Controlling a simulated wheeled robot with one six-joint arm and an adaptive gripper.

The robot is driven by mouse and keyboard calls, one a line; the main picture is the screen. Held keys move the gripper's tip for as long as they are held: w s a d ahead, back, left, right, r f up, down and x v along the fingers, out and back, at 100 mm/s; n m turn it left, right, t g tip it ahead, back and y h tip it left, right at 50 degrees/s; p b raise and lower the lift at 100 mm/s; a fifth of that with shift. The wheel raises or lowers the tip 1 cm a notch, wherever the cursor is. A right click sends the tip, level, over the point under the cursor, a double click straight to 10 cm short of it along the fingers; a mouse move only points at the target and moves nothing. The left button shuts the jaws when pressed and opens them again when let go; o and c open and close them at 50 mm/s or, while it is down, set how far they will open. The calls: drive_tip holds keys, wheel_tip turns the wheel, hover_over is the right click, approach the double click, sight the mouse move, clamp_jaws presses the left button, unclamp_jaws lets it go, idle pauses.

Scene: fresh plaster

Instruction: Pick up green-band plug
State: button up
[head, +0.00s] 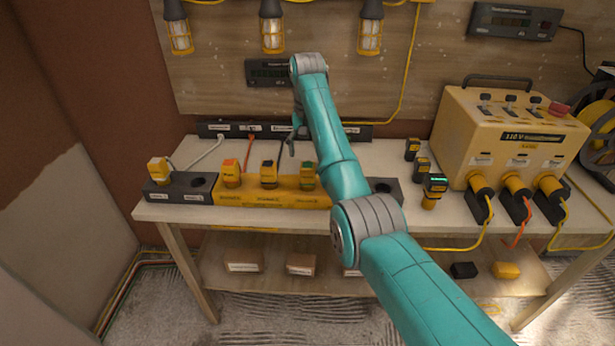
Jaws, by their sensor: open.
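Another yellow plug (158,171) stands in the dark block at left. The yellow 110 V box (510,140) with plugged cables fills the right side. A socket strip (232,129) runs along the back; lamps hang above.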

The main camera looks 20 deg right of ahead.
sight(307, 164)
drive_tip(key=shift+s+f, duration=0.15)
drive_tip(key=shift+f, duration=1.2)
drive_tip(key=shift+s+f, duration=0.1)
drive_tip(key=shift+f, duration=1.2)
drive_tip(key=shift+c, duration=0.2)
drive_tip(key=c, duration=1.3)
